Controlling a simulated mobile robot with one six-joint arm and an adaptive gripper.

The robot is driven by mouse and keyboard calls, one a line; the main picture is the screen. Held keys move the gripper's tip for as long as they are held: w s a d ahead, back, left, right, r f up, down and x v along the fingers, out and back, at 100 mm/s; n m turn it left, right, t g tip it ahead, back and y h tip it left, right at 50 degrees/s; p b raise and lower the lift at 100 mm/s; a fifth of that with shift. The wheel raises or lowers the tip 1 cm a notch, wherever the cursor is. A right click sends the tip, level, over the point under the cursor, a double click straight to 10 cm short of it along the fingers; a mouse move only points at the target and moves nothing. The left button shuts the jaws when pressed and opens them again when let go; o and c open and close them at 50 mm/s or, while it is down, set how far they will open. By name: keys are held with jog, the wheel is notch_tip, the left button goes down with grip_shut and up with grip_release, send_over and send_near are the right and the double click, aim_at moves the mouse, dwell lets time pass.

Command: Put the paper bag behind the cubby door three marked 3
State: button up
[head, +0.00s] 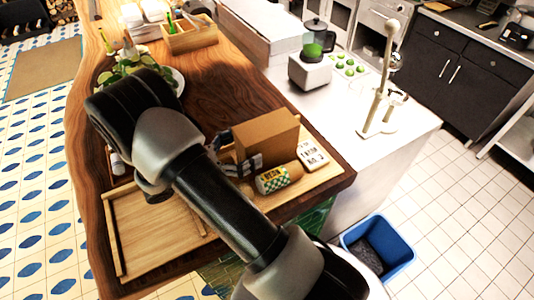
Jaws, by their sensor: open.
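My arm hides part of the tray area. No door with a readable 3 is in view; white cabinet fronts (371,24) show at the back, too small to read.
An empty wooden tray (150,240) lies left. A blender (311,68) and a tap-like stand (383,85) are on the white counter. A blue bin (378,248) stands on the floor.

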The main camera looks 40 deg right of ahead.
aim_at(263, 145)
jog(key=d, duration=0.1)
jog(key=s+d, duration=0.1)
jog(key=d+f, duration=0.1)
jog(key=shift+s+d+b, duration=0.2)
jog(key=shift+d+b, duration=0.1)
jog(key=shift+d, duration=0.05)
jog(key=shift+s+d, duration=0.1)
jog(key=shift+d, duration=0.4)
jog(key=shift+c, duration=0.4)
jog(key=c, duration=1)
jog(key=shift+r, duration=0.1)
jog(key=shift+c, duration=0.2)
